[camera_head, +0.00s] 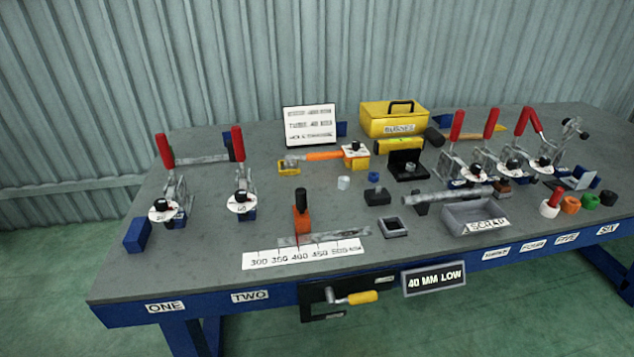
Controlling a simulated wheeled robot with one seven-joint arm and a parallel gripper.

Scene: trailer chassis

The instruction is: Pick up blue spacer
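More than one thing could be the blue spacer. A small dark blue cylinder (373,177) stands upright near the middle of the bench, behind a dark block. At the right end, a dark cylinder (608,198) ends a row of coloured ring-like pieces; I cannot tell whether it is blue or black. A blue block (137,235) lies at the left edge of the bench. My gripper is not in view.
The bench (200,262) carries red-handled clamps at left (240,195) and right (512,160). The front-left surface is clear.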

